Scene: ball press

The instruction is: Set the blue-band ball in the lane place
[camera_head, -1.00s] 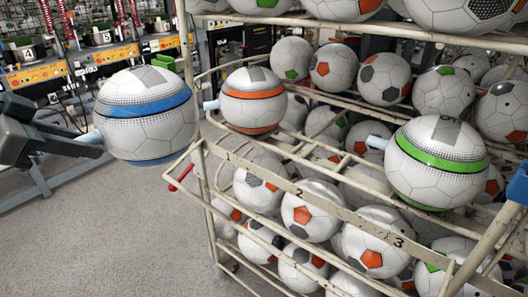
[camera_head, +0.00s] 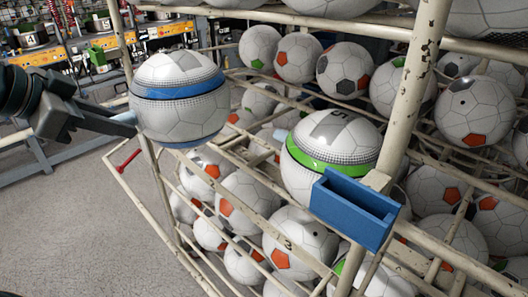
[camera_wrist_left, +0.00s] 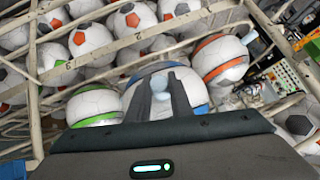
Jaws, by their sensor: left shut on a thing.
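The blue-band ball (camera_head: 180,105) is white with a grey patch on top. My left gripper (camera_head: 132,122) is shut on its side peg and holds it up at the front left of the wire rack, seemingly off the rails. In the left wrist view the blue-band ball (camera_wrist_left: 196,84) shows behind the fingers (camera_wrist_left: 168,95), between the green-band ball (camera_wrist_left: 95,104) and the orange-band ball (camera_wrist_left: 220,62). In the head view the green-band ball (camera_head: 332,145) rests on the front rack lanes; the orange-band ball is hidden there. My right gripper is out of view.
The rack's pale, worn post (camera_head: 408,95) stands right of the green-band ball. A blue open box (camera_head: 352,207) is at its front. Many plain balls fill the shelves behind and below. Grey floor (camera_head: 75,235) at lower left is clear.

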